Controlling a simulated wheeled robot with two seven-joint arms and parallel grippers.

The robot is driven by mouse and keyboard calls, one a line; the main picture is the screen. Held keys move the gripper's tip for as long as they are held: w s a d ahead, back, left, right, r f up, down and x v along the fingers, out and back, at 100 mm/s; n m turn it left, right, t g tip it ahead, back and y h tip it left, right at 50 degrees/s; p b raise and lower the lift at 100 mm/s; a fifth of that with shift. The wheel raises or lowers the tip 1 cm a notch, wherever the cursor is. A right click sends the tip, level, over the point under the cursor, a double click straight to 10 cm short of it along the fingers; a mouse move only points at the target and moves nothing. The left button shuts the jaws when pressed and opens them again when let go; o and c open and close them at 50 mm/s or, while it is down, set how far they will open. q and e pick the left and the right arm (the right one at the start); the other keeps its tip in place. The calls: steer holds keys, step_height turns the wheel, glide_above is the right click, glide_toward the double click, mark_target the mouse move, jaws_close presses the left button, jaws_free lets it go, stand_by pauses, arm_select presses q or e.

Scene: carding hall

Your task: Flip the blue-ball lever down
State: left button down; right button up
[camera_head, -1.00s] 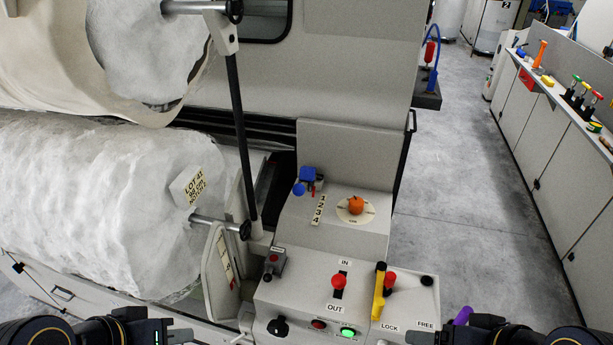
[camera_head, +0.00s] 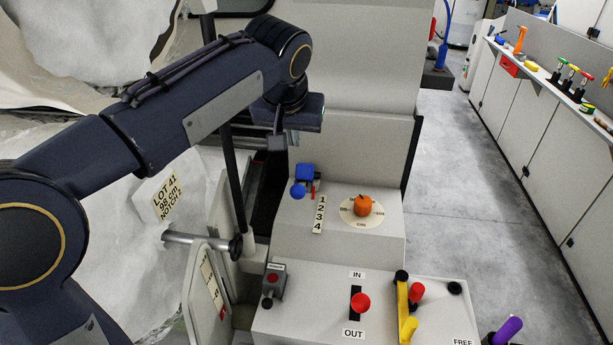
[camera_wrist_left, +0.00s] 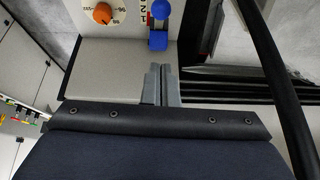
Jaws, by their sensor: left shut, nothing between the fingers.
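The blue-ball lever has a blue ball (camera_head: 298,191) beside a blue block (camera_head: 305,172) on the sloped grey panel, left of the 1-2-3-4 strip (camera_head: 319,214). In the left wrist view the ball (camera_wrist_left: 161,9) and the block (camera_wrist_left: 158,41) are at top centre, the ball beyond the block. My left gripper (camera_head: 278,146) points down above and behind the lever, apart from it. In the left wrist view its fingers (camera_wrist_left: 162,68) are together and empty, just short of the block. My right gripper is not in view.
An orange knob on a dial (camera_head: 362,206) sits right of the strip. A dark upright bar (camera_head: 235,180) stands left of the lever.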

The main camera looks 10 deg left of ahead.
arm_select(q)
steer(key=shift+w+d+r, duration=0.1)
steer(key=shift+w+d, duration=0.05)
steer(key=shift+d, duration=0.05)
glide_above(298, 187)
steer(key=w, duration=0.1)
step_height(298, 187, down, 9)
steer(key=shift+f+p, duration=0.1)
steer(key=shift+p, duration=0.2)
steer(key=shift+s+f, duration=0.2)
steer(key=shift+f, duration=0.35)
steer(key=shift+s+f, duration=0.15)
steer(key=shift+f, duration=0.35)
steer(key=shift+s+f, duration=0.2)
steer(key=shift+f, duration=0.5)
